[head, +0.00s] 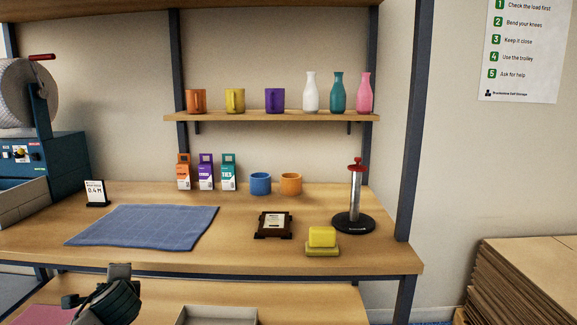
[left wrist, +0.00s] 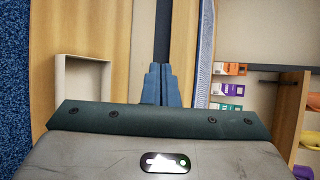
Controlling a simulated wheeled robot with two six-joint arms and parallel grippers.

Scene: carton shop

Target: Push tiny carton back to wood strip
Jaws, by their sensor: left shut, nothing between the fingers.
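My left gripper (left wrist: 160,85) is shut and empty, its two blue-grey fingers together in the left wrist view. In the head view its dark green body (head: 112,300) is at the lower left, in front of the bench's front edge and over the lower shelf. Small cartons in orange (head: 184,172), purple (head: 206,172) and teal (head: 228,172) stand upright at the back of the bench, far from the gripper. I cannot tell whether one of them is the tiny carton. I cannot make out a wood strip. My right gripper is not in view.
An open tray (head: 215,313) is below.

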